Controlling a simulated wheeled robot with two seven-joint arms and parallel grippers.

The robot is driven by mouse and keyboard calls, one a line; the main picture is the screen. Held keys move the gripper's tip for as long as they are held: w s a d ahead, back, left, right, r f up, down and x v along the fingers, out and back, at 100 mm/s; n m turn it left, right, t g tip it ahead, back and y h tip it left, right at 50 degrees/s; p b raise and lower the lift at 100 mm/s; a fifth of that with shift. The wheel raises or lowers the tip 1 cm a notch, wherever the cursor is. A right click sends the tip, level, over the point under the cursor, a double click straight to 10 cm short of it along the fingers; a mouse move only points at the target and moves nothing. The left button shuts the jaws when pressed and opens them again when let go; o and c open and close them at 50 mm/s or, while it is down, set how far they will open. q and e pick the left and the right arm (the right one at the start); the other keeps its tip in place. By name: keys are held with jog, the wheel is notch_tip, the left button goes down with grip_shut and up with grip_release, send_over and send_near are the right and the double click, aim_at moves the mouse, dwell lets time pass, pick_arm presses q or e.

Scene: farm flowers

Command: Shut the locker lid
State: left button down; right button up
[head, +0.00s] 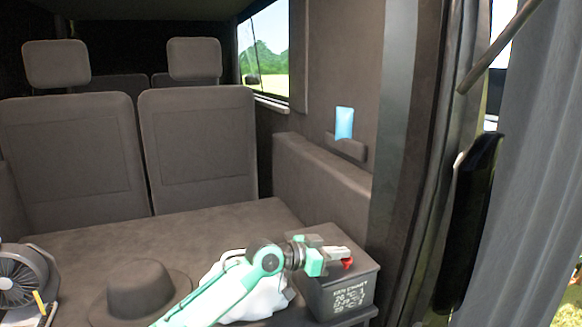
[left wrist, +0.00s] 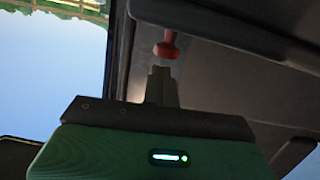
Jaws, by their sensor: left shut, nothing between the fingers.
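My left gripper (head: 340,254) reaches in from the bottom and sits over the top of a dark grey box (head: 345,292) with pale lettering. Its fingers look shut and empty. A small red piece (head: 347,263) shows just below the fingertips on the box. In the left wrist view, the shut fingers (left wrist: 162,72) point at a red knob (left wrist: 166,46) in front of a dark panel (left wrist: 225,22); I cannot tell if they touch it. No part is clearly recognisable as the locker lid, and I cannot tell how far open it stands. My right gripper is out of view.
A black hat (head: 135,288), a fan (head: 22,280) and a white bag (head: 262,298) lie near my left arm. Grey seats (head: 200,150) stand behind. A light blue item (head: 344,122) is on the side wall. A door frame pillar (head: 400,150) rises right of the box.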

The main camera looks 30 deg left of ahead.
pick_arm(q)
jog(key=shift+f, duration=0.4)
jog(key=shift+s+d+f, duration=0.1)
jog(key=shift+f, duration=0.05)
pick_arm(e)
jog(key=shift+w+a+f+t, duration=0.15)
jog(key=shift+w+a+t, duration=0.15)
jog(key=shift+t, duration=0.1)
pick_arm(q)
jog(key=shift+f, duration=0.15)
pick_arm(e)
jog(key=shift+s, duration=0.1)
